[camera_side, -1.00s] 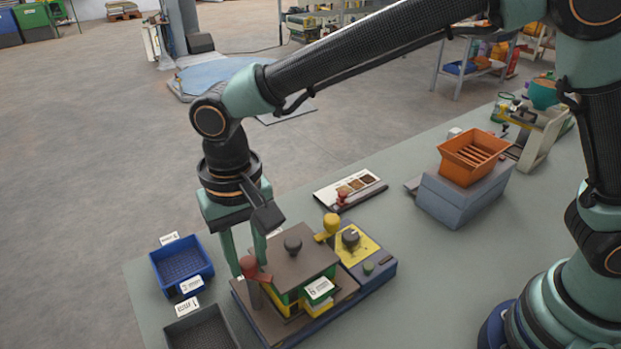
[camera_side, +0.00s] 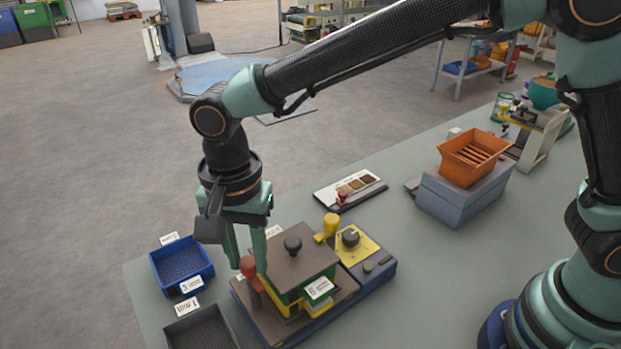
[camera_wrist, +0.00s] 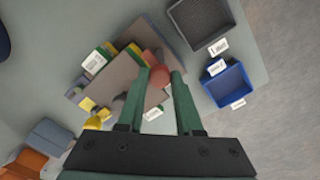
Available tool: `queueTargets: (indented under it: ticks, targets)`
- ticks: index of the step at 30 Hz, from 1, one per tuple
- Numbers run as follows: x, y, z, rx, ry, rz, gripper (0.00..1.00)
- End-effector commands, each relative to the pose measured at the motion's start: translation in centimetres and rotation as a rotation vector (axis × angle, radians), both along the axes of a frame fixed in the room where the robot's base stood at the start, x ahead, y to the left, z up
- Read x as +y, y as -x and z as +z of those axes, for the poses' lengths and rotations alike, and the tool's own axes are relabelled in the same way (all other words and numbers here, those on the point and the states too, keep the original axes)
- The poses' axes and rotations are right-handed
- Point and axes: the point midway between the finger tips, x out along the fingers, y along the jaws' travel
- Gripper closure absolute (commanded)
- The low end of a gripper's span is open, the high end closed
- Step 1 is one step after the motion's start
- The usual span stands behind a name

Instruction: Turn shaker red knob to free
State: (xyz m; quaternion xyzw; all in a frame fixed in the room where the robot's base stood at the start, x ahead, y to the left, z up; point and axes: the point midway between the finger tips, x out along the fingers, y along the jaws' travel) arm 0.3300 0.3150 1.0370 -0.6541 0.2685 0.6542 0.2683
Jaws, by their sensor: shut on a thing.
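The shaker (camera_side: 300,248) stands on the bench with a grey-brown top plate, green and yellow layers under it and a dark round knob on top. Its red knob (camera_side: 248,265) stands at the left corner of the base. My gripper (camera_side: 250,262) points down and is shut on the red knob, one finger on each side. In the wrist view the red knob (camera_wrist: 158,75) shows between the fingertips. The fingers hide part of it. A yellow knob (camera_side: 328,227) stands at the shaker's far side.
A blue tray (camera_side: 207,274) and a dark grey tray (camera_side: 168,327) lie left of the shaker. A yellow panel with a black dial (camera_side: 350,237) adjoins it on the right. An orange bin (camera_side: 446,165) on a grey block stands farther right. Bare bench lies between.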

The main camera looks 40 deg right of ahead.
Motion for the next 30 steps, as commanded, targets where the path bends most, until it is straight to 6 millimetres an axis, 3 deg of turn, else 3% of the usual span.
queueTargets:
  ticks: [16, 17, 18, 19, 30]
  targets:
    - [-0.05, -0.12, 0.25, -0.002, -0.002, -0.025, 1.0]
    - [-0.05, -0.12, 0.24, -0.002, -0.002, -0.025, 0.54]
    - [-0.04, -0.11, 0.23, -0.002, -0.002, -0.025, 0.39]
    - [-0.04, -0.11, 0.21, -0.002, -0.002, -0.025, 0.35]
    - [0.01, -0.06, 0.45, -0.001, -0.001, -0.022, 0.35]
